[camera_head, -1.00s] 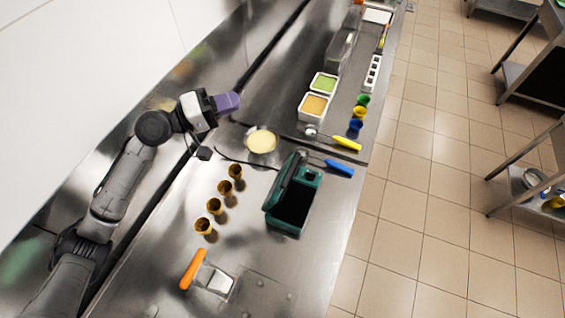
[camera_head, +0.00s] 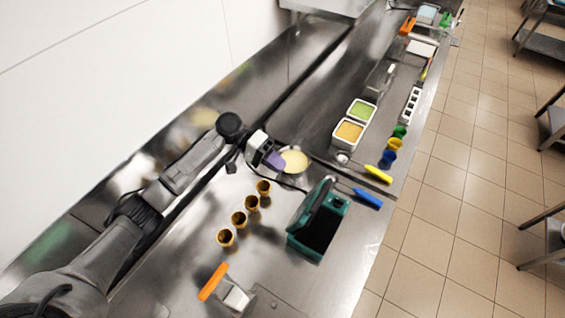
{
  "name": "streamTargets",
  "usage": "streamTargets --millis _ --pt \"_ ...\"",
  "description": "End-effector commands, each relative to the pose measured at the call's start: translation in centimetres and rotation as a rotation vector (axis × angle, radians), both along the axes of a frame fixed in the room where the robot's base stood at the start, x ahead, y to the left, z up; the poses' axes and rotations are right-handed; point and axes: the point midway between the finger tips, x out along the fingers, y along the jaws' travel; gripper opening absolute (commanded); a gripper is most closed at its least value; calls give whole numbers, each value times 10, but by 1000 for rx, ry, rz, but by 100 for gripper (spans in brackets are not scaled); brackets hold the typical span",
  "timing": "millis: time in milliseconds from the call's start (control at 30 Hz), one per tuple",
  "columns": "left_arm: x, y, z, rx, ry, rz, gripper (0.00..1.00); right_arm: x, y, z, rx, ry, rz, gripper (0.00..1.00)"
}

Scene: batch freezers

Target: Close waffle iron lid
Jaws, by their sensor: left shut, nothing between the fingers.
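The waffle iron (camera_head: 318,228) is a dark green box on the steel counter, right of the middle of the view. Its lid (camera_head: 313,203) stands raised, tilted up on the left side, and the dark inside shows. My left gripper (camera_head: 276,163), with purple fingers, is shut and empty. It is up and left of the waffle iron, in front of the left edge of a bowl of pale batter (camera_head: 294,161), apart from the lid. Whether it touches the bowl I cannot tell. My right gripper is not in view.
Several brown cones (camera_head: 251,203) stand in a row left of the waffle iron. An orange-handled scraper (camera_head: 213,282) lies near the front. A blue-handled tool (camera_head: 367,198) and a yellow-handled scoop (camera_head: 378,174) lie right of the bowl. White tubs (camera_head: 348,133) stand farther back.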

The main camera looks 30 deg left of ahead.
Motion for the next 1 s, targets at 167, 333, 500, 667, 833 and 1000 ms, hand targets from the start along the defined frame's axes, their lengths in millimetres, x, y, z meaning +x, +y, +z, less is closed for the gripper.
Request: streamTargets --millis 167,333,500,667,833,1000 --pt "0 -34 -8 -2 2 -2 0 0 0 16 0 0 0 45" --pt "1 -63 -18 -2 2 1 0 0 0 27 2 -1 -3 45" --pt "2 -86 -26 -1 2 2 0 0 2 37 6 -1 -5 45" --pt "2 -100 -32 0 1 3 0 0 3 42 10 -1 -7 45" --pt "2 -106 -35 1 0 2 0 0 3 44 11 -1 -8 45" --pt "2 -107 -37 2 0 3 0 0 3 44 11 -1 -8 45"
